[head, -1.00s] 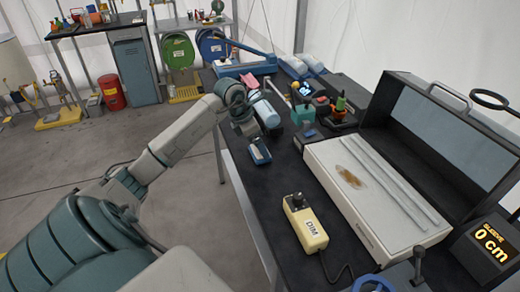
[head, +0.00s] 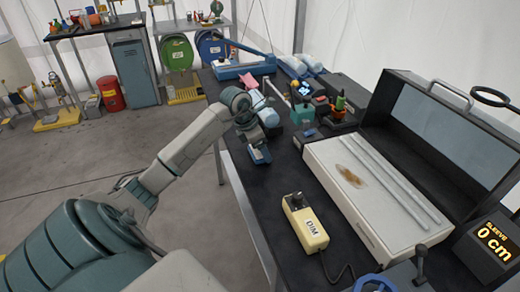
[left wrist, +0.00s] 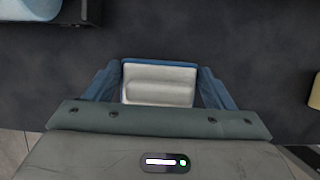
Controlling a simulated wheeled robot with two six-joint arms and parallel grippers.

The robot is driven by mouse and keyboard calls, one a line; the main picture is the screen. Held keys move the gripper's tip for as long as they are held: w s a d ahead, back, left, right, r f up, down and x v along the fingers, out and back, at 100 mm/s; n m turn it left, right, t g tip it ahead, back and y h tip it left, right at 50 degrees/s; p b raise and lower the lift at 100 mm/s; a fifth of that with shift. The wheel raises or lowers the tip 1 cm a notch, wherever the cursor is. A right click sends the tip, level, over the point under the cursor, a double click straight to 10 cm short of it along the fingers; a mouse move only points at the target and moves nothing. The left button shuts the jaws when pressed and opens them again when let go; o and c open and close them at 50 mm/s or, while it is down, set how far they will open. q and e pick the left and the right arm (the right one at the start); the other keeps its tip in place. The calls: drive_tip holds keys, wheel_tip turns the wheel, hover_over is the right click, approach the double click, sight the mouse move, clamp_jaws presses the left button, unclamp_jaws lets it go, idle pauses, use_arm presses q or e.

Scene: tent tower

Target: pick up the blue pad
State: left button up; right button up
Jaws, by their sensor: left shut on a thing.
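The blue pad (head: 261,157), a small block with a blue edge and a pale grey face, is at the left edge of the black bench. My left gripper (head: 257,149) is right over it and partly hides it in the head view. In the left wrist view the pad (left wrist: 160,84) sits between the two blue fingers (left wrist: 159,90), and the gripper is shut on it. I cannot tell whether the pad is clear of the bench top. My right gripper is not in view.
On the bench (head: 262,195), a cream control box (head: 305,222) with a cable is nearer me. A large open case (head: 365,195) with metal rods fills the right side. A pale blue roll (head: 268,117) and a teal block (head: 303,114) lie beyond the gripper.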

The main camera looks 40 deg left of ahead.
use_arm(q)
drive_tip(key=shift+r, duration=0.1)
wheel_tip(320, 180, up, 4)
drive_tip(key=shift+p, duration=0.9)
drive_tip(key=s+d, duration=0.1)
drive_tip(key=s, duration=0.2)
drive_tip(key=s+d+b, duration=0.1)
drive_tip(key=s, duration=0.2)
drive_tip(key=s+d, duration=0.2)
drive_tip(key=s, duration=0.1)
drive_tip(key=shift+s, duration=0.15)
drive_tip(key=s, duration=0.1)
drive_tip(key=s+d+p, duration=0.1)
drive_tip(key=s+r+p, duration=0.1)
drive_tip(key=shift+s+d+r, duration=0.1)
drive_tip(key=shift+s+d, duration=0.2)
drive_tip(key=shift+d, duration=0.1)
drive_tip(key=shift+s+d+f+p, duration=0.1)
drive_tip(key=shift+s+d+p, duration=0.15)
drive_tip(key=shift+s+p, duration=0.3)
drive_tip(key=shift+s+d+f+p, duration=0.1)
drive_tip(key=shift+s+d+p, duration=0.15)
drive_tip(key=shift+p, duration=0.45)
